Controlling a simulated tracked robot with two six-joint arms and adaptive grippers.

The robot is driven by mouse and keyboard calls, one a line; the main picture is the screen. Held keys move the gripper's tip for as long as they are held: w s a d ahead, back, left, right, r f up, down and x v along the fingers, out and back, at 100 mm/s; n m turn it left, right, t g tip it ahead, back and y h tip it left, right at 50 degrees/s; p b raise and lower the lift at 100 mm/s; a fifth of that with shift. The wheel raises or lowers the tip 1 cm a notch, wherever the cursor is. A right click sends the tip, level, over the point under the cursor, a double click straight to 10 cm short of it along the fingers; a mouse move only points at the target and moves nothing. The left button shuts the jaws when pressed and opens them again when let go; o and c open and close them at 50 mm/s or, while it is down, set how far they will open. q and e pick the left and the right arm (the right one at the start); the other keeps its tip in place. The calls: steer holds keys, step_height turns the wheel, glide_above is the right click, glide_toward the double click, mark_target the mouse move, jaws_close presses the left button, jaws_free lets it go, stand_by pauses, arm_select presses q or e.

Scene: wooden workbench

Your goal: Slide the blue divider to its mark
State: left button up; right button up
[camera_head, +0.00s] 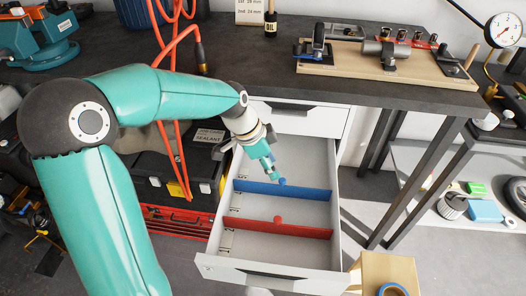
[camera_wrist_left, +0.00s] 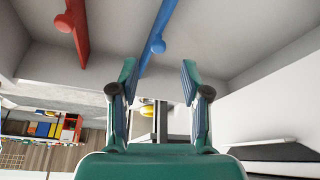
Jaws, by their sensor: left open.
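The drawer (camera_head: 340,215) stands open under the bench top. The blue divider (camera_head: 307,193) spans it crosswise, with a round knob on its top edge. The red divider (camera_head: 300,231) spans it closer to the drawer front. My left gripper (camera_head: 274,176) reaches into the drawer, just behind the blue knob. In the wrist view, my left gripper's fingers (camera_wrist_left: 159,76) are apart, and the blue divider's knob (camera_wrist_left: 157,46) lies beyond their tips, roughly between them. My right gripper is out of view.
The bench top (camera_head: 235,65) overhangs the drawer's rear. A wooden board with clamps (camera_head: 385,62) and an oil bottle (camera_head: 270,22) stand on it. A black sealant case (camera_head: 165,185) is left of the drawer. A wooden block with blue tape (camera_head: 388,272) stands near its front right corner.

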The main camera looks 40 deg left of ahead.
arm_select(q)
steer(key=v, duration=0.5)
steer(key=shift+s+a+r, duration=0.1)
steer(key=shift+s+r, duration=0.05)
steer(key=shift+r, duration=0.2)
